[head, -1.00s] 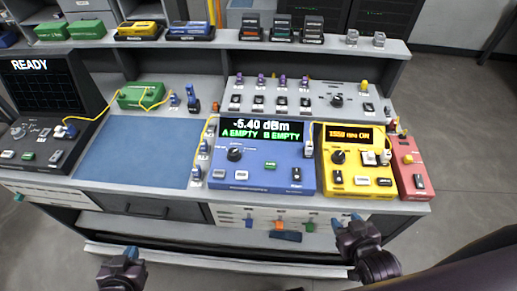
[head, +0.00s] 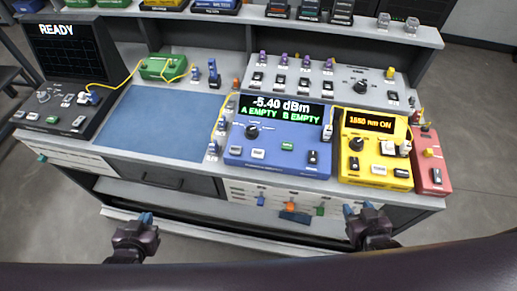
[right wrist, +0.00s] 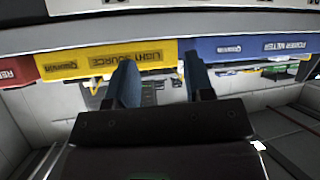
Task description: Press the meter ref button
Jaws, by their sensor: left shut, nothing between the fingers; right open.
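The blue power meter (head: 277,137) stands on the bench, its screen reading -5.40 dBm, A EMPTY, B EMPTY. Its face has a black knob (head: 252,132), a green button (head: 287,146), two pale buttons (head: 246,152) and a black switch (head: 312,157). The labels are too small to tell which is ref. The meter's front edge shows in the right wrist view (right wrist: 250,48). My left gripper (head: 146,219) is shut and empty, in front of the bench at left. My right gripper (head: 359,209) is open and empty, in front of the bench below the yellow light source (head: 375,150).
A red box (head: 431,163) stands right of the light source. A blue mat (head: 165,122) lies left of the meter, and a black splicer reading READY (head: 58,60) is at far left. A raised switch panel (head: 330,85) and a shelf (head: 225,20) are behind. Yellow fibres run near the meter.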

